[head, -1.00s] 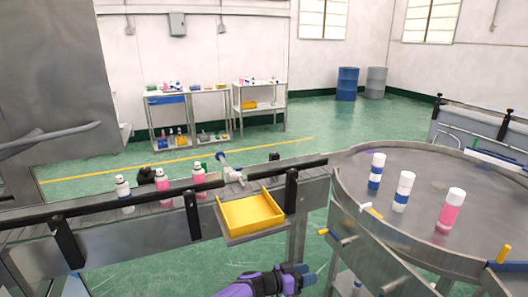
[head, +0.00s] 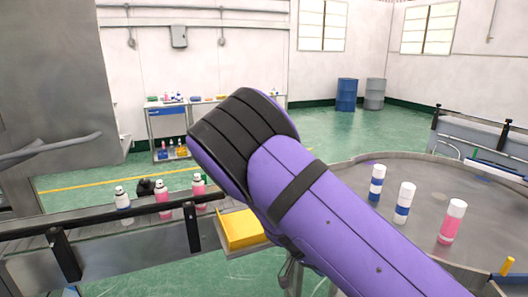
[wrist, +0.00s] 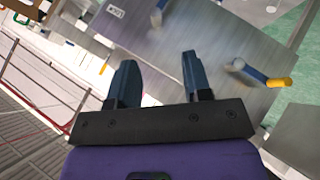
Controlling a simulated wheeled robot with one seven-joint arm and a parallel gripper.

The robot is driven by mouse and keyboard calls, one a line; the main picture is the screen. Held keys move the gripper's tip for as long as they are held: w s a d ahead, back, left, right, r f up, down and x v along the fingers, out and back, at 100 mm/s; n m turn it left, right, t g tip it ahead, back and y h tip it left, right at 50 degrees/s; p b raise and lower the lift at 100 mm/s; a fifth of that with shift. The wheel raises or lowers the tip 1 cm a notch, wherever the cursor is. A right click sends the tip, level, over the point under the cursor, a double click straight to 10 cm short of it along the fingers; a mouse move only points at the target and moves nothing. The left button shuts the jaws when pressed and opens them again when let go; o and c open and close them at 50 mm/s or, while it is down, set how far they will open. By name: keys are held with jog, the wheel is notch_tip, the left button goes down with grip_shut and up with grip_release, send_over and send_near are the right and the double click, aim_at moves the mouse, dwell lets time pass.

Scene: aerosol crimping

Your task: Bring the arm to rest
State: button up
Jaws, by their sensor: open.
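My purple and black arm rises across the middle of the head view and covers part of the conveyor and the yellow tray; its gripper end is not visible there. In the wrist view my gripper (wrist: 157,80) shows two dark blue fingers, spread apart with nothing seen between them. Behind the fingers is a grey surface (wrist: 185,35), seen tilted.
Several cans stand on the conveyor, among them a pink can (head: 162,198). The round metal table (head: 400,168) at right holds a white and blue can (head: 404,202) and a pink can (head: 452,222).

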jog(key=s+d+r+n+t+y, duration=0.1)
jog(key=s+d+r+n+y, duration=0.15)
jog(key=r, duration=0.55)
jog(key=s+d+r+n+y, duration=0.1)
jog(key=s+d+r+y, duration=0.15)
jog(key=r, duration=0.55)
jog(key=s+d+r+n+t+y, duration=0.1)
jog(key=s+d+r+y, duration=0.2)
jog(key=r, duration=0.6)
jog(key=s+d+r+n+t, duration=0.2)
jog(key=s+r+t, duration=0.1)
jog(key=s+r, duration=0.3)
jog(key=s+d+r+n+t+y, duration=0.1)
jog(key=s+d+r+n+t, duration=0.1)
jog(key=s+r, duration=0.4)
jog(key=shift+s+d+r+n+t, duration=0.15)
jog(key=shift+s+d+n+t, duration=0.45)
jog(key=shift+s, duration=1.55)
jog(key=shift+a, duration=0.1)
